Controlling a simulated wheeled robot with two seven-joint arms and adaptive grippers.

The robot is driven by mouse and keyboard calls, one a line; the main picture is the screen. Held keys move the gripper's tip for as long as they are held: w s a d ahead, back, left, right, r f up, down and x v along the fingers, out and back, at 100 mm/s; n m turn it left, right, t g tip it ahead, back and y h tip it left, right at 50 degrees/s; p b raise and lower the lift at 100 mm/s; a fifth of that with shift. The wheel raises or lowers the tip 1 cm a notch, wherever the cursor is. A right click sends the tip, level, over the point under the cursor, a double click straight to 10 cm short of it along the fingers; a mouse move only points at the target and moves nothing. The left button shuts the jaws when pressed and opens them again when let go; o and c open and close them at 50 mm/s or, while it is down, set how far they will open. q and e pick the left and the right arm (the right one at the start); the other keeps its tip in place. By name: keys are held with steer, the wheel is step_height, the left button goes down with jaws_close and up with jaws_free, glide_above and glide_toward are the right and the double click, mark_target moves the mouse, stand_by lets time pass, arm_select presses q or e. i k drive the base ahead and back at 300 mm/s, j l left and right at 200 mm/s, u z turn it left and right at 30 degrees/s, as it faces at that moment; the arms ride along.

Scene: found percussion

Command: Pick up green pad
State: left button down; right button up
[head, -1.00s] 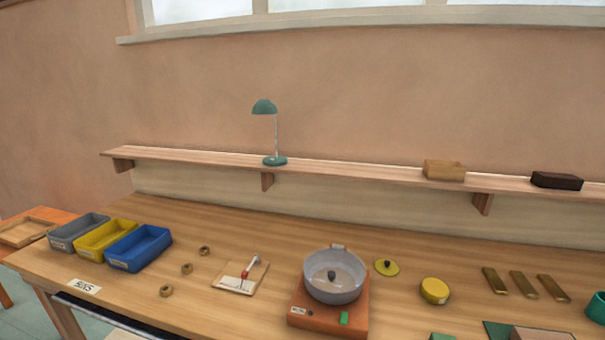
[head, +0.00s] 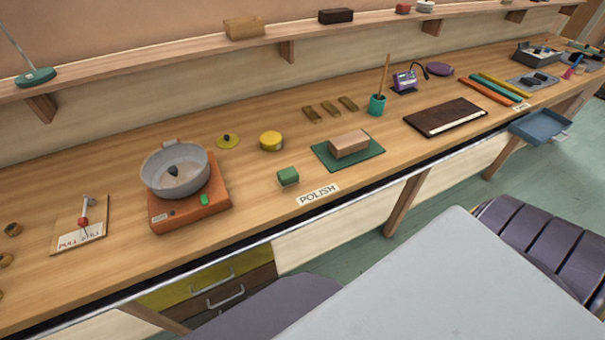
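Two green things lie by the POLISH label on the bench in the head view. A small green block-shaped pad (head: 288,177) sits near the front edge, just left of the label. A flat dark green mat (head: 369,158) lies to its right, with a brown wooden block (head: 349,143) resting on it. I cannot tell for sure which one is called the green pad. The small one stands free, with nothing on it. Neither of my grippers is in view.
Left of the small pad, a grey pot (head: 174,170) stands on an orange base (head: 190,208). Behind are a yellow lid (head: 228,142), a yellow tin (head: 271,141) and brass bars (head: 330,109). A dark tray (head: 446,117) lies right. The POLISH label (head: 318,195) is in front.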

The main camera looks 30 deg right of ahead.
mark_target(289, 176)
steer(key=z, duration=0.9)
